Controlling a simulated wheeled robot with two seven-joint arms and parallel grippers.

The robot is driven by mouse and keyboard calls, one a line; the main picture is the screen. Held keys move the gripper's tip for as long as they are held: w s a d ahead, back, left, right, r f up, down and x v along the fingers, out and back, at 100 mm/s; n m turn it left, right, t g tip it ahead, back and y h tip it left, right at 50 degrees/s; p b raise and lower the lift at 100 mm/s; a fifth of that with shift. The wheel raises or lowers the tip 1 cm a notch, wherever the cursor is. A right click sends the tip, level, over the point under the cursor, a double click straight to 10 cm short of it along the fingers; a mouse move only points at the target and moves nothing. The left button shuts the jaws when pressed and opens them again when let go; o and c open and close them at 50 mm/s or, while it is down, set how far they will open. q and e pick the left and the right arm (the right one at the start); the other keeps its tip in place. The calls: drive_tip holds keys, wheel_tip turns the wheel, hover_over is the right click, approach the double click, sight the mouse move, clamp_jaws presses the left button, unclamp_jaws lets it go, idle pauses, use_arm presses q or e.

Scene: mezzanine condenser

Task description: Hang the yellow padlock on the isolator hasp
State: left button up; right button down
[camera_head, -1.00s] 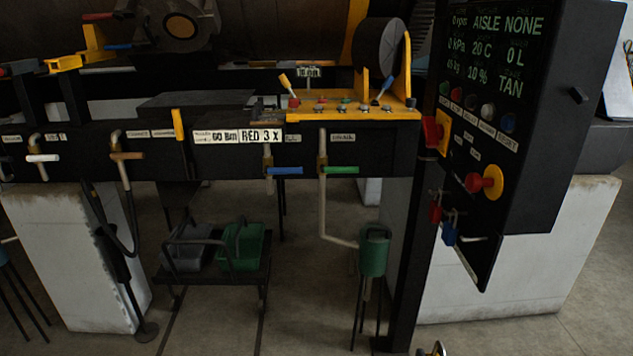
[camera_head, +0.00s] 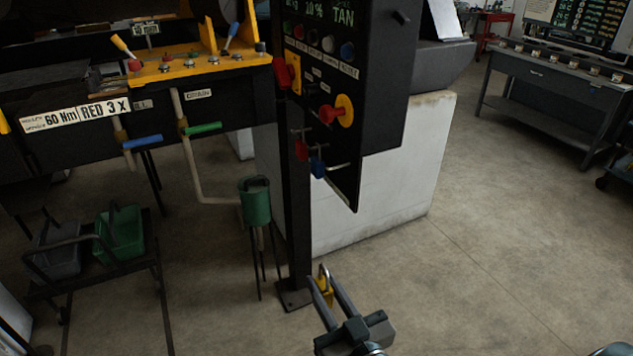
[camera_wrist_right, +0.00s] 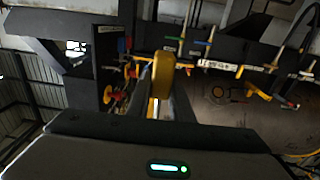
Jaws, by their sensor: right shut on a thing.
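The yellow padlock (camera_head: 325,290) is between the fingers of my right gripper (camera_head: 321,283), shackle pointing up, low in the head view. In the right wrist view the padlock (camera_wrist_right: 162,75) stands upright between the fingertips of the gripper (camera_wrist_right: 163,90), which is shut on it. A red isolator handle (camera_head: 281,72) on a yellow plate (camera_head: 295,74) is on the left side of the black control panel (camera_head: 375,95). The gripper is below and apart from it in the picture. I cannot make out the hasp clearly. My left gripper is not in view.
Below the isolator hang a red padlock (camera_head: 300,149) and a blue padlock (camera_head: 317,168). A red button on a yellow disc (camera_head: 338,111) projects from the panel. A dark post (camera_head: 296,220) and a green container (camera_head: 256,205) stand nearby. Floor (camera_head: 440,285) at right is clear.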

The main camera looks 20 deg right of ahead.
drive_tip(key=w+a+r+p, duration=0.1)
drive_tip(key=w+p, duration=0.3)
drive_tip(key=w, duration=0.8)
drive_tip(key=w+a+r+p, duration=0.1)
drive_tip(key=w+r+p, duration=0.2)
drive_tip(key=w, duration=1)
drive_tip(key=shift+r+y+p, duration=0.2)
drive_tip(key=shift+y+p, duration=0.1)
drive_tip(key=shift+p, duration=0.9)
